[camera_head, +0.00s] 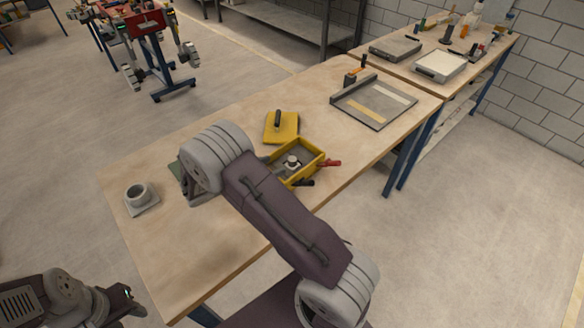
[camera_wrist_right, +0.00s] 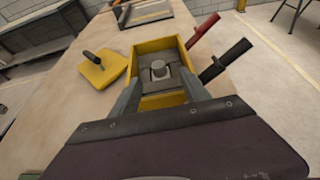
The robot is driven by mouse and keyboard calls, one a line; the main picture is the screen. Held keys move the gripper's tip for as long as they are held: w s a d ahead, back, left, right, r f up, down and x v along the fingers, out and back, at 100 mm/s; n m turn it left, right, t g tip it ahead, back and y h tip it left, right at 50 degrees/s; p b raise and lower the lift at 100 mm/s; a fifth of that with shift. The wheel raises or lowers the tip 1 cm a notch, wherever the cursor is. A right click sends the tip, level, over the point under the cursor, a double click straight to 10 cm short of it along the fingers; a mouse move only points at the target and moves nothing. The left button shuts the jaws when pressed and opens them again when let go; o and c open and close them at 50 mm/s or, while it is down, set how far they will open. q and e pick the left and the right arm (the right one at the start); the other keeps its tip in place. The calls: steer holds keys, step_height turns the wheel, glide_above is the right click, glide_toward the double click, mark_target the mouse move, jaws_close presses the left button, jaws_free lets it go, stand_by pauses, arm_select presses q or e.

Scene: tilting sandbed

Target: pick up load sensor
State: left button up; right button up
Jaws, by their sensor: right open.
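The load sensor appears to be the pale round-topped piece (camera_head: 292,161) inside an open yellow box (camera_head: 302,149) on the workbench. In the right wrist view the sensor (camera_wrist_right: 158,69) sits on a grey block within the box (camera_wrist_right: 160,46). My right gripper (camera_wrist_right: 162,77) is open and empty. Its two fingers point at the near end of the box, one on each side of the sensor in that picture; contact cannot be told. In the head view my right forearm hides the gripper and the box's near left part. Part of my left arm shows at bottom left, its fingers unseen.
A yellow lid (camera_head: 281,127) with a dark handle lies left of the box. Red (camera_head: 328,163) and black (camera_head: 304,183) handles stick out at its right side. A grey ring fitting (camera_head: 137,194) stands far left. A grey tray (camera_head: 374,103) lies at the bench's far end.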

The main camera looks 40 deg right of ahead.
mark_target(290, 161)
steer(key=shift+x, duration=1.25)
steer(key=x, duration=0.6)
steer(key=shift+w+a+f, duration=0.1)
steer(key=shift+w+f, duration=0.15)
steer(key=shift+w, duration=0.05)
jaws_close()
